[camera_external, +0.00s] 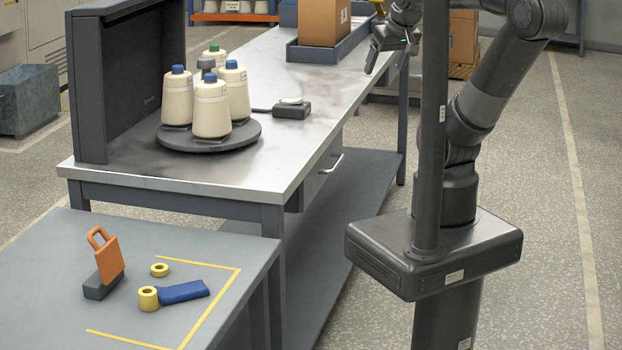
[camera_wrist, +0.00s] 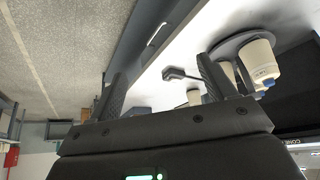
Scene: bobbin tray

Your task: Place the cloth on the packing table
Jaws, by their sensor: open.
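My gripper (camera_external: 388,55) is above the right edge of the steel-topped table (camera_external: 330,75), near its far end. In the wrist view its two fingers (camera_wrist: 160,66) stand wide apart with nothing between them. No cloth can be made out for certain. A flat blue item (camera_external: 183,291), which may be the cloth, lies on the grey front table (camera_external: 40,265), beside a yellow tape roll. This grey table has a yellow corner line on its top. I cannot tell which table is the packing table.
Several cream bobbins (camera_external: 212,110) stand on a dark round tray (camera_external: 235,138) beside a dark upright panel (camera_external: 88,95). A small black device (camera_external: 291,111) is right of them. A cardboard box (camera_external: 322,22) stands at the back. An orange-handled tool (camera_external: 108,260) is on the front table.

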